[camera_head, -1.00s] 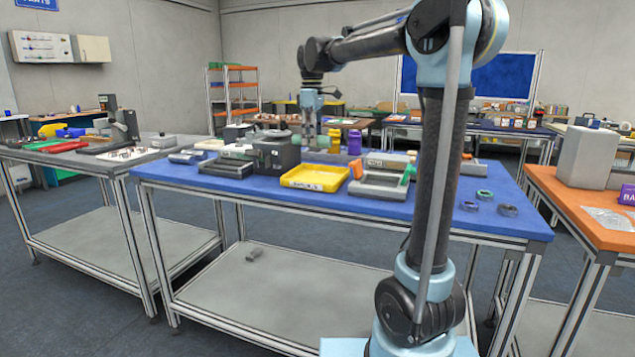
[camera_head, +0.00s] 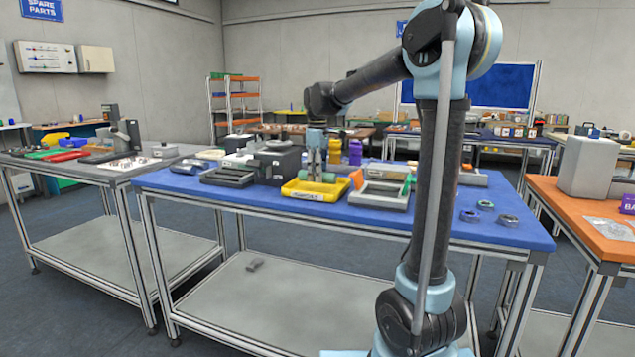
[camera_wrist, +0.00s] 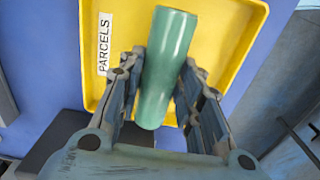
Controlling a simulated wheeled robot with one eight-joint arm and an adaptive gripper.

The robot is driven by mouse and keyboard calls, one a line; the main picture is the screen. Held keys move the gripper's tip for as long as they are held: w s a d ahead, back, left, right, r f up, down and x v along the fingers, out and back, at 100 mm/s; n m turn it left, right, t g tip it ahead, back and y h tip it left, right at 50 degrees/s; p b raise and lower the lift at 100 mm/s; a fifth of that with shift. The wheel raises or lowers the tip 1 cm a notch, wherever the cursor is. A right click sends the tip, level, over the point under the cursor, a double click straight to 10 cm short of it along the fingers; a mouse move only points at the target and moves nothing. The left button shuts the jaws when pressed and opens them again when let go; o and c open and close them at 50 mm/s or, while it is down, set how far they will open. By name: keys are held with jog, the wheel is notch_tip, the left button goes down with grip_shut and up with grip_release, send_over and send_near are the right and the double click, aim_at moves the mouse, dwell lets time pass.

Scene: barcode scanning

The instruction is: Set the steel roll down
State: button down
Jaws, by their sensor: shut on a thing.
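The steel roll (camera_wrist: 168,60) shows as a smooth green cylinder in the wrist view. My gripper (camera_wrist: 162,75) has its two fingers on either side of the roll and is shut on it. Behind the roll is the yellow tray (camera_wrist: 236,75) with a white "PARCELS" label. In the head view the yellow tray (camera_head: 300,193) stands on the blue bench, with my gripper (camera_head: 315,170) over it. The roll (camera_head: 330,177) shows low between the fingers. I cannot tell whether it touches the tray floor.
A dark boxy device (camera_head: 277,164) stands left of the tray. Purple and yellow bottles (camera_head: 355,152) stand behind.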

jog(key=shift+f, duration=1.15)
jog(key=c, duration=1.1)
grip_release()
jog(key=shift+f, duration=0.1)
notch_tip(320, 180, up, 12)
jog(key=shift+r, duration=0.15)
